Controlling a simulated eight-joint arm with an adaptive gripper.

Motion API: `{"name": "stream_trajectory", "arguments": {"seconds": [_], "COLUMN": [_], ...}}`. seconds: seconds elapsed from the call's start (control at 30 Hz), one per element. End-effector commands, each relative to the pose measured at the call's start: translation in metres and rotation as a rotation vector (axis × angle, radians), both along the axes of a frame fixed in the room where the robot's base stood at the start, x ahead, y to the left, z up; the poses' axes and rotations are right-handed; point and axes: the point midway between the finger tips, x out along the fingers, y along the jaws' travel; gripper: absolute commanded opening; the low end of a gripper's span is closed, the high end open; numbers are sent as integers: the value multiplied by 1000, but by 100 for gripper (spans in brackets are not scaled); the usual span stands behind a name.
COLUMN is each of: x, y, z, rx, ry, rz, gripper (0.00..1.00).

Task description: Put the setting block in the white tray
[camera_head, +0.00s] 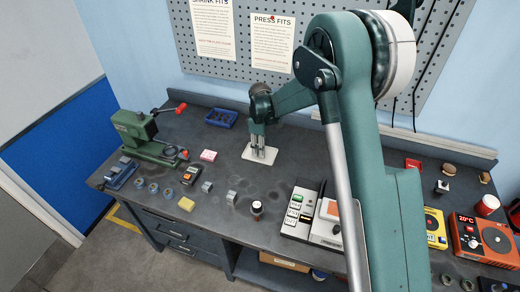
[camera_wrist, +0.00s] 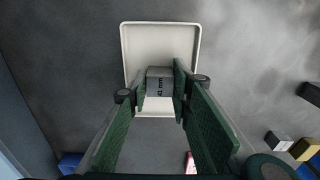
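The setting block (camera_wrist: 159,84) is a small grey metal block marked "42 mm" in the wrist view. My gripper (camera_wrist: 160,88) has a finger against each side of it and appears shut on it. The white tray (camera_wrist: 160,35) is a shallow square tray directly beneath the block. In the head view my gripper (camera_head: 259,152) points straight down over the white tray (camera_head: 249,155), within its outline. The fingers largely hide the block there. I cannot tell whether the block touches the tray floor.
A blue bin (camera_head: 221,118) stands behind the tray, and a pink pad (camera_head: 208,155) lies to its left. Grey metal blocks (camera_head: 231,196) and a dark knobbed piece (camera_head: 257,208) stand in front. A green bench machine (camera_head: 140,135) is far left; a white-grey device (camera_head: 301,210) is right.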

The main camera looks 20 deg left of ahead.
Motion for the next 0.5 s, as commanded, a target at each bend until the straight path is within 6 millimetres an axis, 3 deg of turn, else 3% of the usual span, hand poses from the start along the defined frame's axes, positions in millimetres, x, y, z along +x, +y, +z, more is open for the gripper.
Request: {"name": "stream_trajectory", "arguments": {"seconds": [0.1, 0.5], "x": [0, 0], "y": [0, 0], "z": [0, 2], "rx": [0, 0], "ry": [0, 0], "rz": [0, 0], "gripper": [36, 36]}}
